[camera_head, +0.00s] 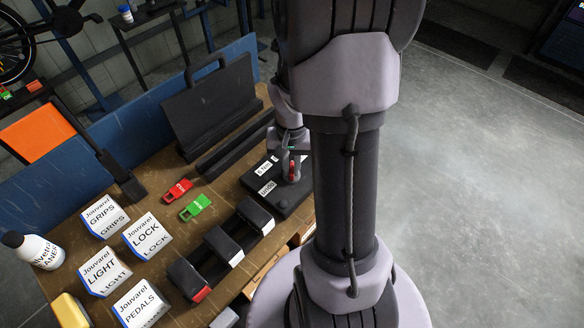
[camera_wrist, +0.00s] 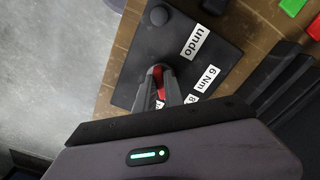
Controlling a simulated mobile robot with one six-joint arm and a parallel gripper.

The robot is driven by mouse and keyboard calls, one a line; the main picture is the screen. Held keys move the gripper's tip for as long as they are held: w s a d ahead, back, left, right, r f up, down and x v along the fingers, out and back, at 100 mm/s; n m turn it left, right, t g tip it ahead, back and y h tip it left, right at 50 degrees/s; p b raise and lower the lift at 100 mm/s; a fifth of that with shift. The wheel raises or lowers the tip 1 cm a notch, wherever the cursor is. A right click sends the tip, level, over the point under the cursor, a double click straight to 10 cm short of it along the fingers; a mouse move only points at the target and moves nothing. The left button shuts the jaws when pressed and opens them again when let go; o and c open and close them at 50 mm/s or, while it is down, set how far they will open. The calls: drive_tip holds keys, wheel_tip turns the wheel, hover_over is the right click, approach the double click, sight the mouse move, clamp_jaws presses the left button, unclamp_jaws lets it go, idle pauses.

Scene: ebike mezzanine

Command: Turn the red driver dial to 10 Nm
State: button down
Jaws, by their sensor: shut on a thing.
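The red driver dial (camera_wrist: 158,83) sits on a black panel (camera_wrist: 133,67) and shows as a small strip of red between my fingers. My gripper (camera_wrist: 162,80) is shut on it in the wrist view. In the head view, my gripper (camera_head: 292,165) reaches down to the red dial (camera_head: 292,174) on the panel. White labels read "undo" (camera_wrist: 195,43) and "6 Nm" (camera_wrist: 208,78). A label with an "8" (camera_wrist: 192,99) is partly covered by my gripper. I cannot read a 10 Nm label, and the dial's pointer is hidden.
A round black button (camera_wrist: 158,16) stands near a panel corner. Red (camera_head: 177,190) and green (camera_head: 195,208) clips lie left of the panel on the wooden bench (camera_head: 160,215). Black holders (camera_head: 222,245) stand in front, labelled boxes (camera_head: 103,217) further left. Open floor is at right.

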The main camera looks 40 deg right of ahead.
sight(291, 169)
drive_tip(key=m+b, duration=0.1)
drive_tip(key=m, duration=0.3)
drive_tip(key=shift+w+m, duration=0.1)
drive_tip(key=shift+m, duration=0.2)
drive_tip(key=shift+b, duration=0.3)
drive_tip(key=c, duration=1.4)
unclamp_jaws()
drive_tip(key=shift+c, duration=0.2)
wheel_tip(291, 169, up, 18)
drive_tip(key=p, duration=0.6)
drive_tip(key=shift+f+p, duration=0.25)
drive_tip(key=shift+p, duration=0.05)
